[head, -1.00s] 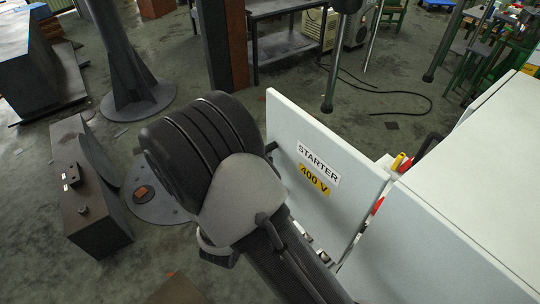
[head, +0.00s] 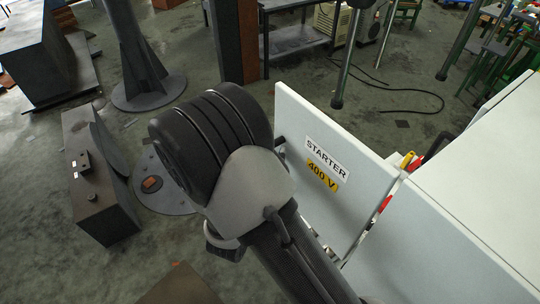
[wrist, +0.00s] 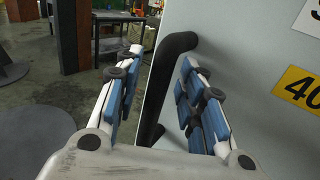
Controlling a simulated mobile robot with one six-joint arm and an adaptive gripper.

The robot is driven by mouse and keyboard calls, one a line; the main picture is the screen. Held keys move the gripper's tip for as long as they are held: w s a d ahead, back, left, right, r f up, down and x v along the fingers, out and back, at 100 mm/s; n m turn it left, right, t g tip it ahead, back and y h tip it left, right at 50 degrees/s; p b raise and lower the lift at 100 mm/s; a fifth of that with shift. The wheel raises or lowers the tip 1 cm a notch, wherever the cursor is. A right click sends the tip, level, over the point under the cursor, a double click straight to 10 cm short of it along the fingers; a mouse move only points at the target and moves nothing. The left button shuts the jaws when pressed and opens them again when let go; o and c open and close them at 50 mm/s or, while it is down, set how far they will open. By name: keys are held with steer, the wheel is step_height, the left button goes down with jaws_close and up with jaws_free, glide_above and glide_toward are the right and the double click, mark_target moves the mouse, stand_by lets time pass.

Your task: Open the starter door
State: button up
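The starter door (head: 335,200) is a pale panel with a white "STARTER" label and a yellow "400 V" label, in the middle of the head view. Floor shows behind its top edge, and it reaches out beyond the cabinet top (head: 490,160). I cannot tell its exact angle. The black bar handle (wrist: 160,88) stands on the door face in the wrist view. My gripper (wrist: 160,95) has its two blue-padded fingers apart, one on each side of the handle. I see no clear contact. In the head view my arm hides the fingers and most of the handle.
Red and yellow parts (head: 408,161) show beside the door's right edge. A dark box (head: 95,195) and a round floor plate (head: 160,195) lie left of my arm. A grey workbench (head: 295,38) stands at the back. Open floor lies between.

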steer(key=v, duration=1.2)
stand_by(0.4)
